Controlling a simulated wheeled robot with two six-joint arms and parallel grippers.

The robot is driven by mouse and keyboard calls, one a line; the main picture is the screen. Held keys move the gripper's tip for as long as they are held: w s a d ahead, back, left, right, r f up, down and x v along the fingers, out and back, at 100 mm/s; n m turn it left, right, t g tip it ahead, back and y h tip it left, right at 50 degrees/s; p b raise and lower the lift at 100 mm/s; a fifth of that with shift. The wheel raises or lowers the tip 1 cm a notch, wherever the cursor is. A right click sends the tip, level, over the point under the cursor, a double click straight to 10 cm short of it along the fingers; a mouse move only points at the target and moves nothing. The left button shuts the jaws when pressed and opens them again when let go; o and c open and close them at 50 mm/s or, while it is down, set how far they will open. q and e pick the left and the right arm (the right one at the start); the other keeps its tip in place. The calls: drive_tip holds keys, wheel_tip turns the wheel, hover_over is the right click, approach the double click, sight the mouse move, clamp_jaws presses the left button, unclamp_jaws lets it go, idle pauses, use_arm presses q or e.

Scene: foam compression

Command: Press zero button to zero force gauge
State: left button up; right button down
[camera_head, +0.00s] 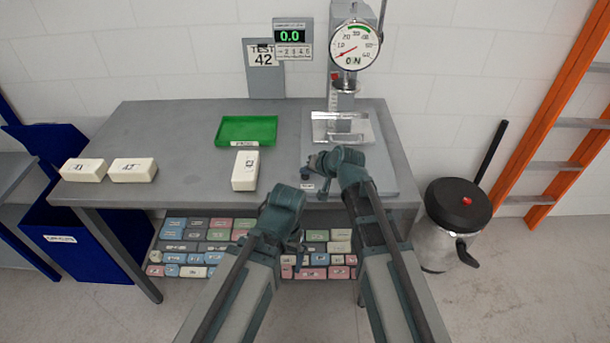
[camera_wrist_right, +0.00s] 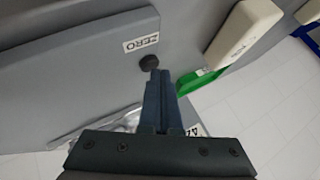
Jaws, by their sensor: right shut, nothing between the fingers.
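The zero button (camera_wrist_right: 149,62) is a small dark round knob beside a white ZERO label (camera_wrist_right: 141,44). In the head view the button (camera_head: 305,172) sits near the front left of the gauge's base plate. My right gripper (camera_wrist_right: 158,78) is shut and empty, its tips right beside the button. I cannot tell whether they touch it. In the head view the right gripper (camera_head: 313,161) is over that corner. The gauge dial (camera_head: 354,46) has a red needle at lower left, and the digital display (camera_head: 290,36) reads 0.0. My left gripper (camera_head: 298,243) hangs in front of the table; its fingers are unclear.
A green tray (camera_head: 247,131) and a white block (camera_head: 245,170) lie left of the base plate. Two more white blocks (camera_head: 133,170) lie at the table's left. Several coloured blocks fill the shelf below. A bin (camera_head: 450,225) stands at right.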

sight(307, 178)
drive_tip(key=shift+r, duration=0.15)
wheel_tip(307, 178, up, 6)
drive_tip(key=p, duration=0.6)
idle(0.4)
idle(0.4)
drive_tip(key=s+d+f+n+g+h, duration=0.2)
drive_tip(key=s, duration=0.6)
drive_tip(key=s+d+f+n+g+h, duration=0.1)
drive_tip(key=s+f+g+h, duration=0.1)
drive_tip(key=s, duration=0.7)
drive_tip(key=s+d+f+n+g+h, duration=0.2)
drive_tip(key=s+g, duration=0.1)
drive_tip(key=s, duration=0.5)
drive_tip(key=shift+s+d+f+n+g+h, duration=0.3)
drive_tip(key=shift+s+g+h, duration=0.05)
drive_tip(key=shift+g+h, duration=0.05)
